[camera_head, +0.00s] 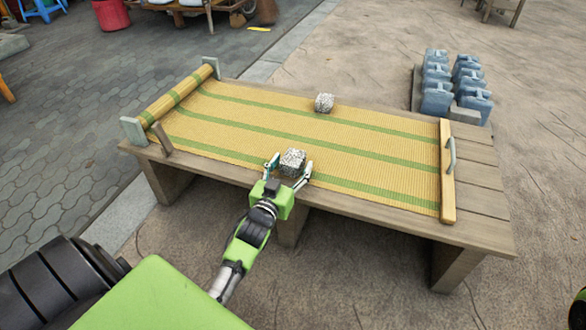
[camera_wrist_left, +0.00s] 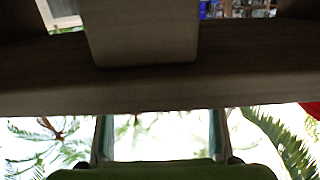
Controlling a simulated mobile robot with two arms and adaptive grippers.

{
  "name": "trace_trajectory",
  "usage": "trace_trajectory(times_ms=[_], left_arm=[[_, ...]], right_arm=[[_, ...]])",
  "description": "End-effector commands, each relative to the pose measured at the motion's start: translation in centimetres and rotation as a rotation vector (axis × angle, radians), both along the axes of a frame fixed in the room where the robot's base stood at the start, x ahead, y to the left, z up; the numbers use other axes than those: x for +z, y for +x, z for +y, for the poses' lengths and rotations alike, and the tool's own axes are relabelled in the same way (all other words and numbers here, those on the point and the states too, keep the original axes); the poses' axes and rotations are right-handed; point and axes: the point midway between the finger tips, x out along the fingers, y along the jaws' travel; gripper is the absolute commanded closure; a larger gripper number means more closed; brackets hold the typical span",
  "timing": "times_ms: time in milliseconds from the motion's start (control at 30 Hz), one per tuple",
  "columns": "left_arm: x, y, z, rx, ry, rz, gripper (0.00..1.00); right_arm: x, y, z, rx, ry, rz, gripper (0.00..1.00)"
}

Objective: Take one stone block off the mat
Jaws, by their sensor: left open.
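A woven yellow mat with green stripes (camera_head: 390,165) lies on a wooden bench, its left end rolled up. One speckled grey stone block (camera_head: 292,161) sits near the mat's front edge. A second stone block (camera_head: 324,103) sits near the mat's back edge. My left gripper (camera_head: 290,166) is open, its fingers on either side of the front block; I cannot tell whether they touch it. In the left wrist view the open fingers (camera_wrist_left: 160,138) show below the bench's wood, and no block shows. My right gripper is not in view.
The wooden bench (camera_head: 485,190) has bare planks at its right end. A wooden bar with a metal handle (camera_head: 449,165) crosses the mat's right end. The mat between the blocks and the bar is clear.

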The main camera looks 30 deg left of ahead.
Motion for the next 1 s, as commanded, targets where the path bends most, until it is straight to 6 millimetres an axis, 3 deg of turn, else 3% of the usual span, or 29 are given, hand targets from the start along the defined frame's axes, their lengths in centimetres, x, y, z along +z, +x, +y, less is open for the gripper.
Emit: trace_trajectory(times_ms=[133,400,633,1000], left_arm=[[-0.22,1.46,0.34,-0.001,0.001,-0.001,0.41],[-0.06,1.65,0.40,-0.001,0.000,0.001,0.41],[-0.05,1.63,0.39,-0.001,0.000,0.001,0.96],[0.45,1.67,0.39,-0.001,0.001,-0.004,0.96]], right_arm=[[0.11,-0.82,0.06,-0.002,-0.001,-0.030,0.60],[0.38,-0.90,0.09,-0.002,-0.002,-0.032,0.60],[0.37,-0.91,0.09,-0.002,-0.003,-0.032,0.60],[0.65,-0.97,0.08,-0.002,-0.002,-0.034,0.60]])
